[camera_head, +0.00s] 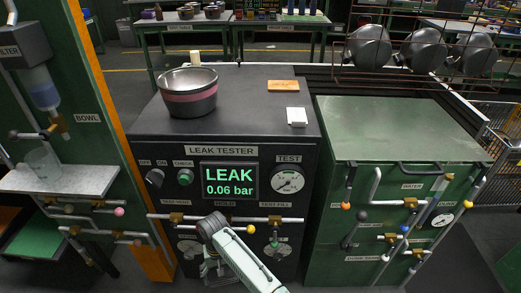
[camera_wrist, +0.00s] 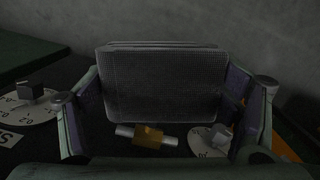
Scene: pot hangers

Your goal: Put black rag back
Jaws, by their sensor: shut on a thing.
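The black rag (camera_wrist: 162,84) shows in the wrist view as a dark, folded rectangle with a fine weave. It sits between the two fingers of my gripper (camera_wrist: 165,110), which is shut on it. In the head view my gripper (camera_head: 212,268) is low in front of the leak tester, and its wrist hides much of it. I cannot make out the rag in the head view.
The leak tester (camera_head: 240,150) reads "LEAK 0.06 bar". A bowl (camera_head: 188,92), a tan block (camera_head: 283,86) and a white pad (camera_head: 297,117) sit on its top. Pipes with a brass valve (camera_wrist: 148,137) and dials (camera_wrist: 209,141) are near my gripper. A green cabinet (camera_head: 400,128) stands right.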

